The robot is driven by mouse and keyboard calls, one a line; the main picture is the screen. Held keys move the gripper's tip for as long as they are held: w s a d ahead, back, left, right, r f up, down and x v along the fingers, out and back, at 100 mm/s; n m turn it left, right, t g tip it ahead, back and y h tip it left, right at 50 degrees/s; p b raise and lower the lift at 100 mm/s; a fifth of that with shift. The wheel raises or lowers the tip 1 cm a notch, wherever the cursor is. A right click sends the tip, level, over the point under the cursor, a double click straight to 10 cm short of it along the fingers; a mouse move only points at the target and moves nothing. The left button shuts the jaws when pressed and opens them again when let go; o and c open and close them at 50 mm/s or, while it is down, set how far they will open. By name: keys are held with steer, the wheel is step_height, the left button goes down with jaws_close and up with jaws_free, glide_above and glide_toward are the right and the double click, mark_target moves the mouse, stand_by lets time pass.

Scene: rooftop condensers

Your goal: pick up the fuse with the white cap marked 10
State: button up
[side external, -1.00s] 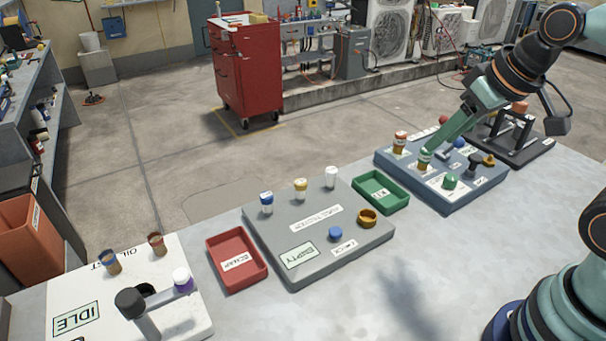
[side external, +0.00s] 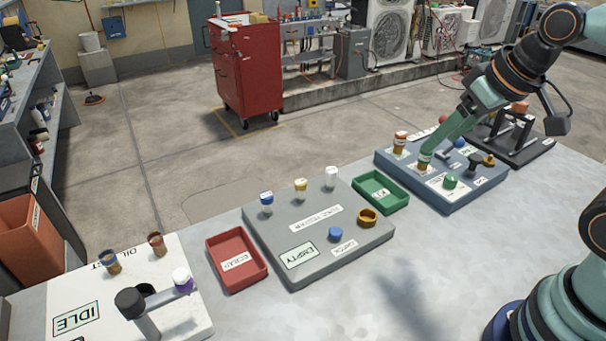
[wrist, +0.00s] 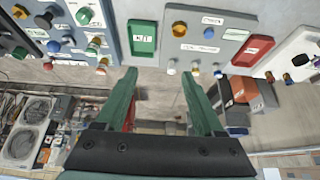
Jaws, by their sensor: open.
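A fuse with a white cap (side external: 331,177) stands upright at the far corner of the grey board (side external: 353,258). Its number is too small to read. In the wrist view the white cap (wrist: 171,67) shows between the fingertips, nearer the right finger. A yellow-capped fuse (side external: 300,188) and a blue-capped fuse (side external: 266,202) stand in the same row. My gripper (side external: 430,150) is open and empty, well to the right of the white-capped fuse, and overlaps the blue board (side external: 440,205) in the side view. In the wrist view its two fingers (wrist: 159,75) are spread apart.
A green tray (side external: 398,201) lies between the boards and a red tray (side external: 258,276) left of the grey board. Capped pieces (side external: 400,143) stand on the blue board. A white station marked IDLE (side external: 65,290) is at left. The front bench is clear.

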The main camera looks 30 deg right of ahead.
steer(key=w+a+r+m+g, duration=0.1)
steer(key=w+r+m, duration=0.1)
steer(key=w+m, duration=0.35)
steer(key=m+g, duration=0.5)
steer(key=m, duration=1)
glide_above(332, 169)
step_height(332, 169, down, 10)
steer(key=shift+m, duration=0.25)
steer(key=f, duration=0.6)
steer(key=shift+w+a+f, duration=0.1)
steer(key=shift+a, duration=0.15)
steer(key=shift+d+f, duration=0.2)
steer(key=shift+f, duration=2.55)
jaws_close()
